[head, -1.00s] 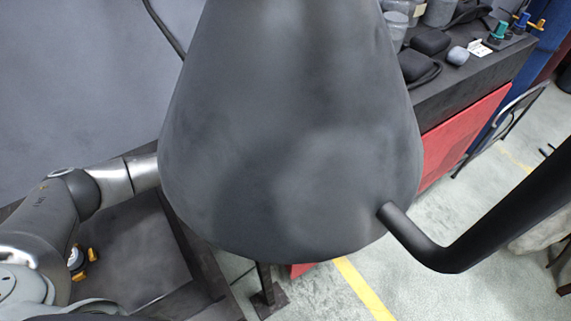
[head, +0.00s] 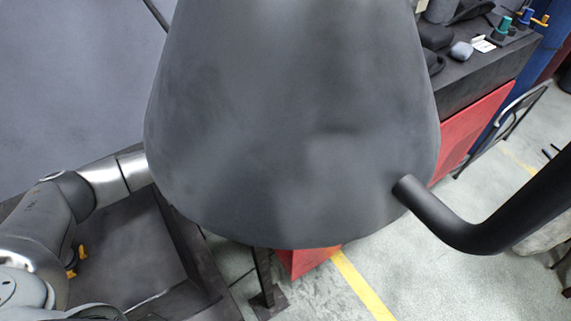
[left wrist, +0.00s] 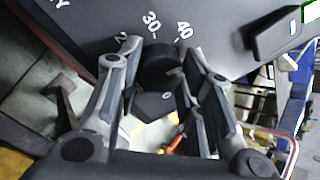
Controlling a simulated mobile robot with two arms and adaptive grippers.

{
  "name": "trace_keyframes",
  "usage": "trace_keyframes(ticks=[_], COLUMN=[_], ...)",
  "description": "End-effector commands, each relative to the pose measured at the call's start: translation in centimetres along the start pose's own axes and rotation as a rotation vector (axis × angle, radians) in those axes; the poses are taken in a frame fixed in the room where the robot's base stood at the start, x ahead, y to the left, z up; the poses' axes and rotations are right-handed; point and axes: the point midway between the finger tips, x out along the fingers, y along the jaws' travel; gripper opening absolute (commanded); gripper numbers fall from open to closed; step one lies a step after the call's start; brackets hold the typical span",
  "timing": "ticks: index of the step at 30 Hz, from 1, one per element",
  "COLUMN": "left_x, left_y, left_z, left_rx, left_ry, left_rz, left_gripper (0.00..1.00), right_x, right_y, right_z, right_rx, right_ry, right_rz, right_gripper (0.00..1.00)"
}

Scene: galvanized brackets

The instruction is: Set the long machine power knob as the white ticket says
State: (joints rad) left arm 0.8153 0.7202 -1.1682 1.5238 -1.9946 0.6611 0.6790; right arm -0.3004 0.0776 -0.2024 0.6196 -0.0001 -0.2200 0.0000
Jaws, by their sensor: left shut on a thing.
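In the left wrist view, my left gripper (left wrist: 160,72) is shut on a black knob (left wrist: 156,104), one finger on each side of it. The knob sits against a dark panel with white printed scale marks. "30" and "40" are readable beyond the fingertips, and a "2" is partly covered by the left finger. A small pale mark shows on the knob's face. In the head view, the left gripper and knob are hidden behind a big dark shade; only my left arm shows. A small white card (head: 484,46) lies on the far bench, its writing too small to read.
The large dark grey cone-shaped shade (head: 290,140) fills the middle of the head view, with a bent black arm (head: 450,225) at its right. The dark bench (head: 490,75) with a red front stands at the back right.

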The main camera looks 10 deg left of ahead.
Motion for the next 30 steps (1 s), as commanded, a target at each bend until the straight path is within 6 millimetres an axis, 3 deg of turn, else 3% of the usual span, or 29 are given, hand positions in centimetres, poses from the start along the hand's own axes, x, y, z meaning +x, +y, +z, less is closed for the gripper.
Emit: trace_keyframes(ticks=[1,9,27,28,30], left_x=[0.4,0.3,0.1,0.1,0.1], left_y=[0.3,0.3,0.3,0.3,0.3], left_z=[-0.4,-0.3,-0.4,-0.4,-0.4], left_rx=[0.029,0.163,0.214,0.214,0.214], left_ry=[0.007,0.021,0.031,0.031,0.03], left_rz=[0.001,-0.003,-0.003,-0.003,-0.003], left_gripper=[0.11,0.11,0.11,0.36,0.45], right_x=[0.9,2.5,2.9,2.9,2.9], right_y=[0.1,0.4,0.4,0.4,0.4], right_z=[0.1,0.2,0.2,0.2,0.2], right_rx=[0.0,0.001,0.002,0.002,0.002], right_ry=[0.0,0.001,0.001,0.001,0.001], right_rz=[0.002,0.006,0.005,0.005,0.005], right_gripper=[0.57,0.57,0.57,0.57,0.57])
